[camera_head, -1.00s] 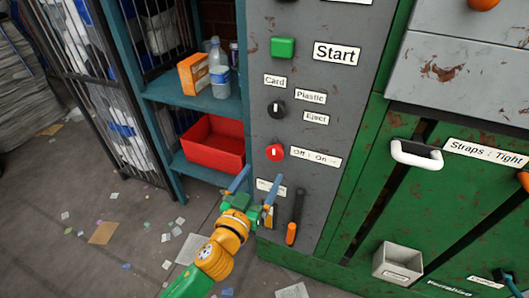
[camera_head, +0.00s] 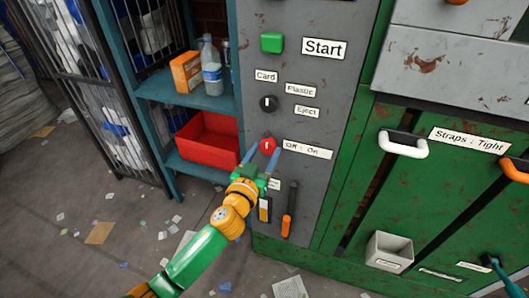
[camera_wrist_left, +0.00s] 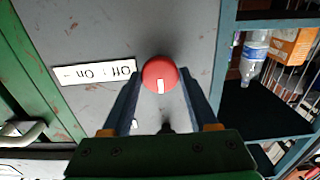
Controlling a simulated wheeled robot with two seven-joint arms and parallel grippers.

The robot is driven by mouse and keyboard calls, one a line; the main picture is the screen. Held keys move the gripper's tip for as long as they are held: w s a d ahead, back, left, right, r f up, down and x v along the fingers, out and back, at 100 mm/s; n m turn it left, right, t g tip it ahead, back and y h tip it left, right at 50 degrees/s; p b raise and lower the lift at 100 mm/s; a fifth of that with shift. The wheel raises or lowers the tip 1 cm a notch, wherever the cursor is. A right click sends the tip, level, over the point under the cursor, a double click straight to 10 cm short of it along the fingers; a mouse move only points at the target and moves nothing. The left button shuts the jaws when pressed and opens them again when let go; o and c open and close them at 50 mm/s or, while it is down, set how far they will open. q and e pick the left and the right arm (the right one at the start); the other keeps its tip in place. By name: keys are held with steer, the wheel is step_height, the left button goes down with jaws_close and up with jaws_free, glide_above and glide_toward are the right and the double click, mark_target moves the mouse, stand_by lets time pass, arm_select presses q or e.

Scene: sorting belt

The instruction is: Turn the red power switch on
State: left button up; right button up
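The red power switch (camera_head: 267,145) is a round knob with a white mark, on the grey panel beside the "Off : On" label (camera_head: 307,150). In the head view the mark looks about upright. My left gripper (camera_head: 262,154) is at the knob, with its blue fingers apart, one on each side. The left wrist view shows the red knob (camera_wrist_left: 160,75) between the fingertips, its white mark pointing down in that upside-down picture. I cannot tell whether the fingers touch the knob.
Above the switch are a black knob (camera_head: 268,103) and a green Start button (camera_head: 272,43). An orange-tipped lever (camera_head: 288,211) hangs below. A teal shelf with a red bin (camera_head: 209,138) stands left, and green machine panels with a white handle (camera_head: 402,144) stand right.

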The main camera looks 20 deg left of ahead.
arm_select(q)
steer(key=shift+c, duration=0.4)
steer(key=shift+m, duration=0.3)
steer(key=m, duration=0.2)
steer(key=shift+m, duration=0.4)
steer(key=m+p, duration=0.1)
steer(key=m, duration=0.9)
steer(key=shift+p, duration=0.4)
steer(key=m, duration=0.4)
steer(key=shift+m+p, duration=0.3)
steer(key=shift+m, duration=0.1)
steer(key=o, duration=1.4)
